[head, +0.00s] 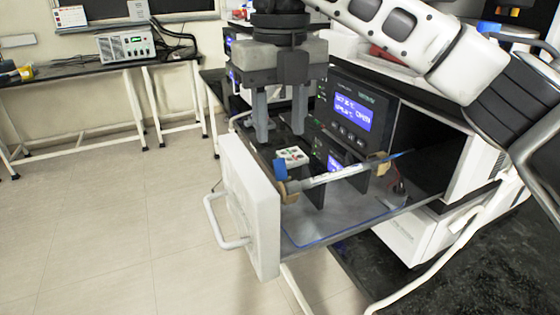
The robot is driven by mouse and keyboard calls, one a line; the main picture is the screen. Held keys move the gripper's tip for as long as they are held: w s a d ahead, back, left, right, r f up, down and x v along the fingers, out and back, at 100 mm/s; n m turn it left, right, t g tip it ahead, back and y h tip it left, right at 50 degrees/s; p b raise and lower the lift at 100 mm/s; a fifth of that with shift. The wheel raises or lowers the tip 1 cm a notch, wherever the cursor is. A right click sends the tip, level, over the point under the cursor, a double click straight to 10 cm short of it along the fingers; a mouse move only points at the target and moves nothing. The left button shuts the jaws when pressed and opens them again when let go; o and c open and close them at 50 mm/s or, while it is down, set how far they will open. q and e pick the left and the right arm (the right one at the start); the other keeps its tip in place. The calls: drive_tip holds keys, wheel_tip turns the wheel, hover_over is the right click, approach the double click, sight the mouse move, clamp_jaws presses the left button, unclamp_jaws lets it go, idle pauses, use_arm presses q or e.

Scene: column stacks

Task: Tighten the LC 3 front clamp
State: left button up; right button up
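An LC unit has its drawer pulled out, with a white front panel (252,205). A slim grey column (335,176) lies across the drawer in two tan clamps. One clamp (289,192) is at the end near the front panel, beside a blue fitting (280,170). The other clamp (378,163) is nearer the housing. I cannot tell how tight either clamp is. My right gripper (281,133) points down above the drawer, behind the front clamp in the picture. Its two fingers are apart with nothing between them. My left gripper is out of view.
A lit blue display (352,112) is on the unit's dark face. A small white piece with coloured spots (292,156) shows below my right fingers. A white handle (222,222) juts from the panel. A bench with an instrument (126,44) stands far left; the floor between is clear.

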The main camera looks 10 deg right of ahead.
sight(280, 166)
wheel_tip(280, 166, down, 5)
drive_tip(key=shift+r, duration=0.15)
drive_tip(key=shift+f, duration=0.85)
